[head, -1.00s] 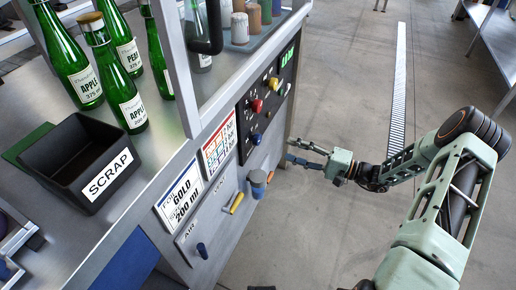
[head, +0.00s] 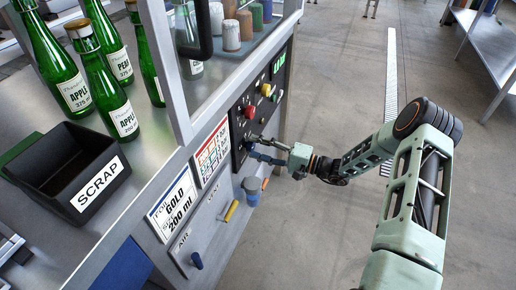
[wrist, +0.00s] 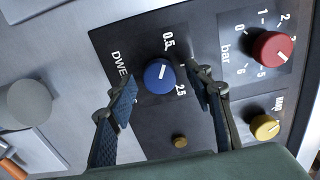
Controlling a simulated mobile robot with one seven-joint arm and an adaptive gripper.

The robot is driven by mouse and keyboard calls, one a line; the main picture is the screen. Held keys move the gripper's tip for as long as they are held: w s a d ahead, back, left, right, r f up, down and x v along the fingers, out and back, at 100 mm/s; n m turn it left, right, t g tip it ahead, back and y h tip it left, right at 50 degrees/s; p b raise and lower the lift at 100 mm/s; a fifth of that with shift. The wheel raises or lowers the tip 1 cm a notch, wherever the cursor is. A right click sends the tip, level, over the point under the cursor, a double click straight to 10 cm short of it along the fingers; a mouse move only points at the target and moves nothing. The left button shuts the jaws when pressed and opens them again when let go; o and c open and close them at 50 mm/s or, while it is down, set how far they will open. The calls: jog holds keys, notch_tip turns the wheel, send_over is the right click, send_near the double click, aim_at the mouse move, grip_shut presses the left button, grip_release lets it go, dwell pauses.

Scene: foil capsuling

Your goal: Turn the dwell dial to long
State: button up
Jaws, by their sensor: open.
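The dwell dial is a blue knob (wrist: 159,76) on the black control panel (wrist: 185,136), beside a partly hidden label starting "DWE". Its white pointer line is tilted up toward the 0.5 mark, and 2.5 is marked on its other side. In the head view my gripper (head: 256,148) is at the panel and covers the blue knob. In the wrist view my gripper (wrist: 160,88) is open, with one finger on each side of the blue knob. I cannot tell whether the fingers touch it.
A red knob (wrist: 271,48) marked bar and a yellow knob (wrist: 264,127) sit close to the right finger. A small brass button (wrist: 180,141) lies below the blue knob. The scrap bin (head: 62,170) and green bottles (head: 104,85) stand on the bench. Open floor lies to the right.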

jog(key=c, duration=1.2)
jog(key=shift+o, duration=0.2)
jog(key=shift+m, duration=0.4)
jog(key=m, duration=0.4)
jog(key=shift+m, duration=0.3)
jog(key=m, duration=0.5)
jog(key=shift+p, duration=0.4)
jog(key=m+p, duration=0.1)
jog(key=m, duration=0.5)
jog(key=shift+m, duration=0.4)
jog(key=m+p, duration=0.1)
jog(key=m, duration=0.5)
jog(key=shift+m, duration=0.3)
